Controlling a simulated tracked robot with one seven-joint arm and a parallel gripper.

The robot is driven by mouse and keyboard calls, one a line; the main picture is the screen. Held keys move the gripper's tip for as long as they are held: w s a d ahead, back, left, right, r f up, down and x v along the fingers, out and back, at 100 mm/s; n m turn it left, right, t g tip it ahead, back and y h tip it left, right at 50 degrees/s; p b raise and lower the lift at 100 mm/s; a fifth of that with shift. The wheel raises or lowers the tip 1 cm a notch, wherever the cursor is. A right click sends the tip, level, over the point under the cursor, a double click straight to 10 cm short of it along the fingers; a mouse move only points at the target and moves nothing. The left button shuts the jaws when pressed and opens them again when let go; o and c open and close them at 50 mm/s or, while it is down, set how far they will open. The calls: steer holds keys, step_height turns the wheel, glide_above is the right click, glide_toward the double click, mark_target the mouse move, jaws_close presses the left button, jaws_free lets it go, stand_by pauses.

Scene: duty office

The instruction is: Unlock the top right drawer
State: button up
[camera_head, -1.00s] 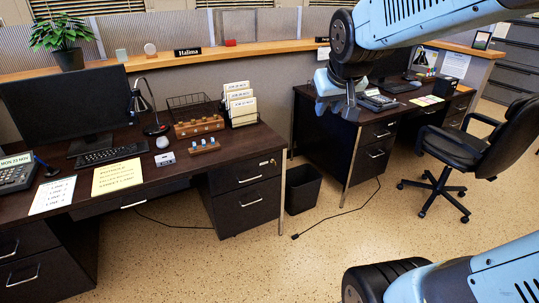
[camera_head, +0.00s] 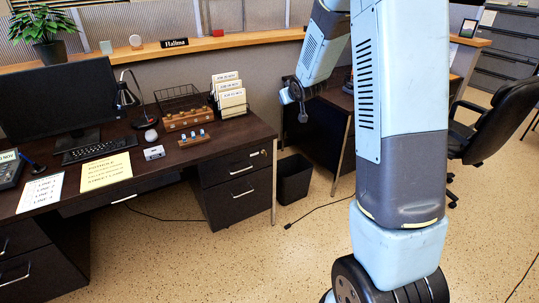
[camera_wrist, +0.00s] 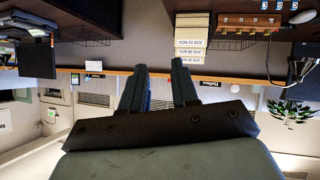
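The top right drawer (camera_head: 228,171) is dark, closed, and sits under the right end of the near desk. Its small brass-coloured lock (camera_head: 264,153) is at the front's upper right; whether a key is in it is too small to tell. My gripper (camera_head: 302,112) hangs small and dark beyond the desk's right end, apart from the drawer. In the wrist view, which is upside down, its two fingers (camera_wrist: 160,72) stand apart with nothing between them. A small wooden block with blue-topped pieces (camera_head: 193,140) lies on the desk; I cannot tell whether these are keys.
The desk (camera_head: 225,142) also holds a wooden stamp rack (camera_head: 188,119), a folder stand (camera_head: 230,97), a lamp (camera_head: 126,95), a monitor (camera_head: 62,98) and a keyboard (camera_head: 98,147). A black bin (camera_head: 293,180) stands right of the drawers. The floor before the drawers is clear.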

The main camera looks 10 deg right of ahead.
steer(key=w+f+t+y, duration=0.1)
steer(key=w+f, duration=0.5)
steer(key=f, duration=0.4)
step_height(320, 180, down, 28)
steer(key=t+y, duration=0.4)
steer(key=t, duration=0.1)
steer(key=x, duration=1.4)
steer(key=shift+s, duration=0.1)
